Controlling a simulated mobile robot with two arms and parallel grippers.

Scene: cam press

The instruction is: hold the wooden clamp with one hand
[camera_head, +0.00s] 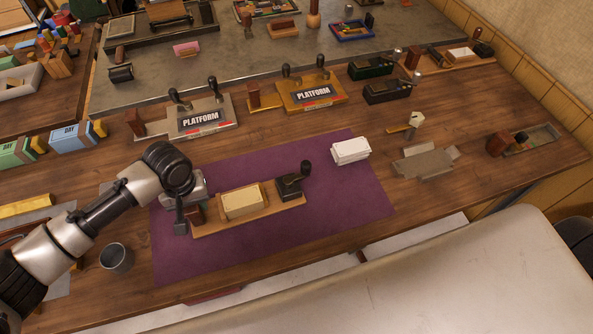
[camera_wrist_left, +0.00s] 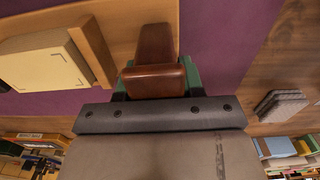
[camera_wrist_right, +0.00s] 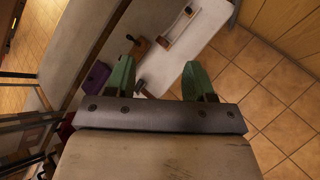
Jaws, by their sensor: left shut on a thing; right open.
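A wooden press board (camera_head: 215,228) lies on the purple mat (camera_head: 335,190). It bears a cream block (camera_head: 242,202) in a wooden frame. A dark cam block with a black knob (camera_head: 290,186) stands at its right end. The reddish-brown wooden clamp (camera_head: 196,214) is at its left end. My left gripper (camera_head: 183,217) is at that end, shut on the clamp. In the left wrist view the clamp (camera_wrist_left: 155,55) sits between the green fingers, which are partly hidden behind it. My right gripper (camera_wrist_right: 158,75) is open and empty, away from the table in the right wrist view.
A white card stack (camera_head: 350,151) lies at the mat's right edge. A metal cup (camera_head: 116,258) stands near the front left, close to my left arm. Two presses labelled PLATFORM (camera_head: 203,119) (camera_head: 312,94) stand behind the mat. The mat's front right is clear.

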